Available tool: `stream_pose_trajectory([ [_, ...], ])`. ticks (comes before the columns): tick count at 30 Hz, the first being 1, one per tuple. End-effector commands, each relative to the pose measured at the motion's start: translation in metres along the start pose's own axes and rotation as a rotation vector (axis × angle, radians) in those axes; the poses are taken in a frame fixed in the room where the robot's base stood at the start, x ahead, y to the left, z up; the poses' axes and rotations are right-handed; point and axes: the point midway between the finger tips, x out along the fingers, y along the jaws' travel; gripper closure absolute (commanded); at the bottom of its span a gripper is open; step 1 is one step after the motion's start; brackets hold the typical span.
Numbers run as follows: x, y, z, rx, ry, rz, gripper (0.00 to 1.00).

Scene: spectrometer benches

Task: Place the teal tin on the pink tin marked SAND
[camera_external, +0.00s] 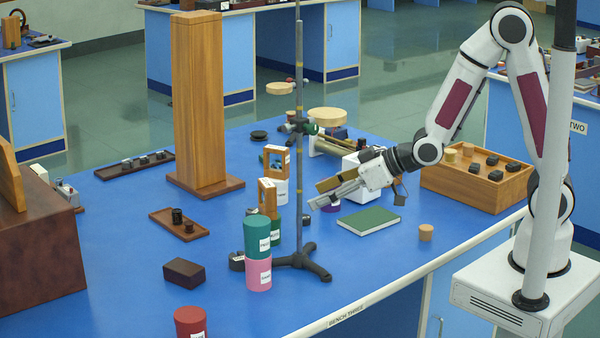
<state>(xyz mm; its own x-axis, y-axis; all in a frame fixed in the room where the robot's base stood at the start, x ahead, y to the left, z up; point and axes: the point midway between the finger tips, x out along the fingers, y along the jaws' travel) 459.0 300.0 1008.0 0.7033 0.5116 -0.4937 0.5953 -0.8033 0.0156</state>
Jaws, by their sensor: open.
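The teal tin (257,236) is upright on top of the pink tin (256,274) near the middle front of the bench. Their edges look roughly lined up. Each tin has a white label, too small for me to read. My gripper (317,193) is open and empty, up and to the right of the two tins, clear of them. It points left and slightly down.
A stand rod (299,160) on a dark tripod foot (300,260) rises just right of the tins. A dark green tin (275,232) and small wooden frames (267,197) are close behind. A red tin (190,322) is at the front. A green book (369,220) lies to the right.

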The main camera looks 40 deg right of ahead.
Motion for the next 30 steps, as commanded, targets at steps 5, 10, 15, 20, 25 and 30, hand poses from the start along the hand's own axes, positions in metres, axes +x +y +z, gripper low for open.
stream_pose_trajectory([
  [5, -0.029, 0.037, -0.007, 0.035, -0.055, 0.068, 0.43],
  [10, -0.06, 0.067, -0.006, 0.073, -0.115, 0.128, 0.43],
  [15, -0.095, 0.092, -0.003, 0.115, -0.175, 0.184, 0.43],
  [20, -0.13, 0.112, 0.003, 0.159, -0.231, 0.233, 0.43],
  [25, -0.17, 0.127, 0.012, 0.208, -0.288, 0.28, 0.43],
  [30, -0.211, 0.136, 0.024, 0.261, -0.346, 0.324, 0.43],
])
